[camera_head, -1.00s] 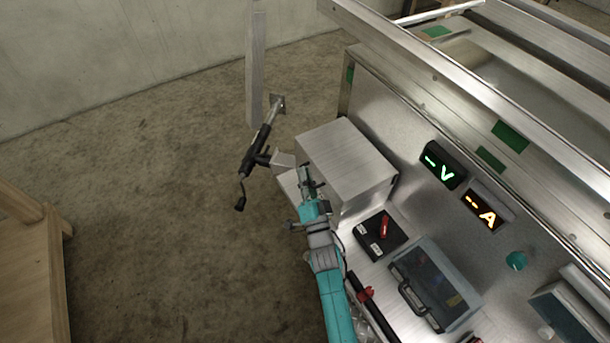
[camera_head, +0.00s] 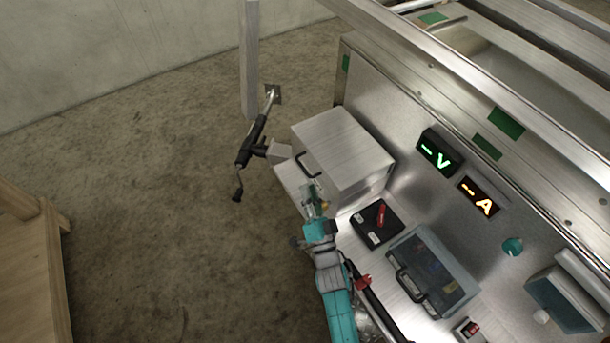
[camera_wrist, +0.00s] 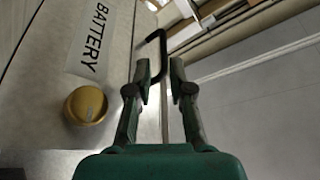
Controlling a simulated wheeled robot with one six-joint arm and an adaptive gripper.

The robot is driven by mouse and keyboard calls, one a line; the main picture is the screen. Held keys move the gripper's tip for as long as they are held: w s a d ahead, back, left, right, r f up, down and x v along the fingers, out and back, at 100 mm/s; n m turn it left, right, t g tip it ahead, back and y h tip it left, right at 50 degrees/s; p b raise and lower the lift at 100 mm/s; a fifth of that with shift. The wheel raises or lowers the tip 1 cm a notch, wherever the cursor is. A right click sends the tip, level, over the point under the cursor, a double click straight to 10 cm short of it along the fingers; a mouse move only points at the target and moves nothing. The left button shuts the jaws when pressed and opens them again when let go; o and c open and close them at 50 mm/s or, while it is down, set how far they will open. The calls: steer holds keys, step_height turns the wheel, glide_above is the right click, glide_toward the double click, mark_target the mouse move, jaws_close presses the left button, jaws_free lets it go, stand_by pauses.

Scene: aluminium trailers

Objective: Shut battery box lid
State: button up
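The battery box (camera_head: 345,150) is a brushed-metal box on the trailer's side shelf. Its top looks flat, and I see no clear gap under the lid in the head view. A black handle (camera_head: 308,164) is on its front. My gripper (camera_head: 316,192) is in front of the box, just below the handle. In the wrist view, my gripper (camera_wrist: 159,68) has its fingers apart. The handle (camera_wrist: 160,38) shows beyond and between the fingertips; contact is not clear. A BATTERY label (camera_wrist: 92,38) and a brass knob (camera_wrist: 86,104) are on the panel at left.
A black switch box (camera_head: 376,223) and a clear-lidded case (camera_head: 432,275) sit right of the battery box. A jack with a crank (camera_head: 252,140) stands at left. Voltage (camera_head: 439,152) and current displays (camera_head: 478,196) are on the trailer wall. Open floor lies at left.

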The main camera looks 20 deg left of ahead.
steer(key=shift+v, duration=2.1)
steer(key=shift+d, duration=0.1)
